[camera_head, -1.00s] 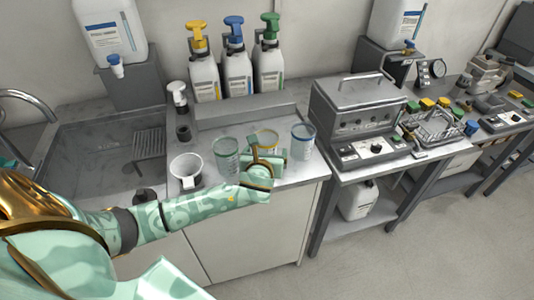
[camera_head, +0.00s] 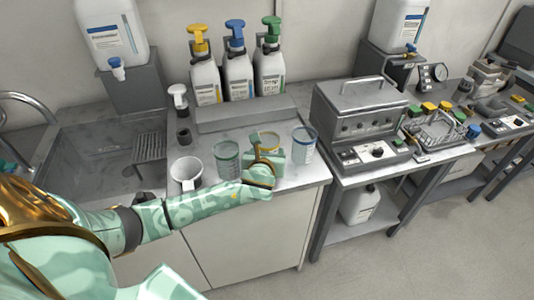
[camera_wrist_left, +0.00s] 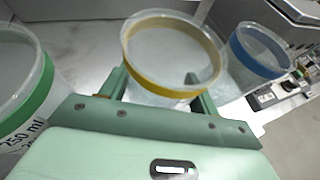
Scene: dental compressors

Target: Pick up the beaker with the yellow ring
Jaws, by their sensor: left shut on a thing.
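The clear beaker with the yellow ring (camera_head: 266,140) stands at the front of the counter, between the green-ringed beaker (camera_head: 228,160) and the blue-ringed beaker (camera_head: 303,145). My left gripper (camera_head: 266,160) is shut on it from the front. In the left wrist view the yellow-ringed beaker (camera_wrist_left: 172,62) sits between my left gripper's fingers (camera_wrist_left: 160,92), its rim above them. The green-ringed beaker (camera_wrist_left: 25,85) is at the left there and the blue-ringed beaker (camera_wrist_left: 258,55) at the right. The yellow beaker's base is hidden. My right gripper is not in view.
A white jug (camera_head: 186,172) stands left of the beakers, with a sink (camera_head: 95,160) beyond it. A grey ultrasonic unit (camera_head: 362,115) is to the right. Little room lies between the beakers.

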